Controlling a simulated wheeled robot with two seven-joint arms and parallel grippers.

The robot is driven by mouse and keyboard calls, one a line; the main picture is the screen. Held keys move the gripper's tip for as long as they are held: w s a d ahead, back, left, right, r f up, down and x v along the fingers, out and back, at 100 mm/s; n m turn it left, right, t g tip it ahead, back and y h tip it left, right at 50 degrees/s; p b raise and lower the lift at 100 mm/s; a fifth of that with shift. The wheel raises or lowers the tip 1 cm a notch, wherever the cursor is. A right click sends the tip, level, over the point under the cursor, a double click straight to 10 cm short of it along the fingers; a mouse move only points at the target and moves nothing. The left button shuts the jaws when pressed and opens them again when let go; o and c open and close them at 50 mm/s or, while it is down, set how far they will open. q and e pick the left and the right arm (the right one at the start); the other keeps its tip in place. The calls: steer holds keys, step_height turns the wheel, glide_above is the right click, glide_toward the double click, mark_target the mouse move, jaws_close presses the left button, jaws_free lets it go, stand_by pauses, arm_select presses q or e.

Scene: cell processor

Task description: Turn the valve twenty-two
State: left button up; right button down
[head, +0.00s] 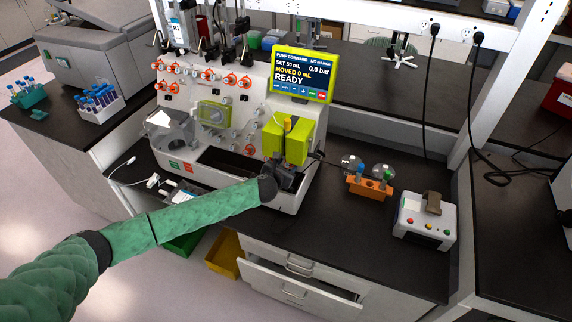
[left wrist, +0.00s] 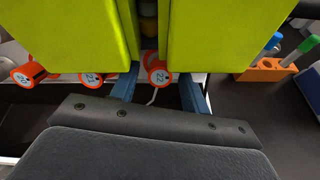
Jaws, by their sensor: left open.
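Valve twenty-two (left wrist: 158,73) is a small round orange knob with a white face marked 22. In the left wrist view it shows between the two blue fingers of my left gripper (left wrist: 158,92), which are spread apart and empty. I cannot tell whether the fingertips touch it. In the head view my left gripper (head: 284,173) is at the lower front of the cell processor (head: 195,135), just below the yellow-green pump block (head: 297,145). I cannot make out valve twenty-two there; it seems hidden behind the block or gripper. My right gripper is not in view.
Other orange valves, one (left wrist: 91,78) and another (left wrist: 28,75), lie left of valve twenty-two. The yellow-green block (left wrist: 215,35) hangs close above the fingers. An orange rack (head: 369,187) with flasks and a white device (head: 424,222) stand to the right. The screen (head: 302,74) reads READY.

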arm_select(q)
steer(key=shift+w+f, duration=0.1)
steer(key=c, duration=1)
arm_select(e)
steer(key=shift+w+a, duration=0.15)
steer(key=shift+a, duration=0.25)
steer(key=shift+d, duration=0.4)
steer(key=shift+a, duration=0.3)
arm_select(q)
steer(key=o, duration=1)
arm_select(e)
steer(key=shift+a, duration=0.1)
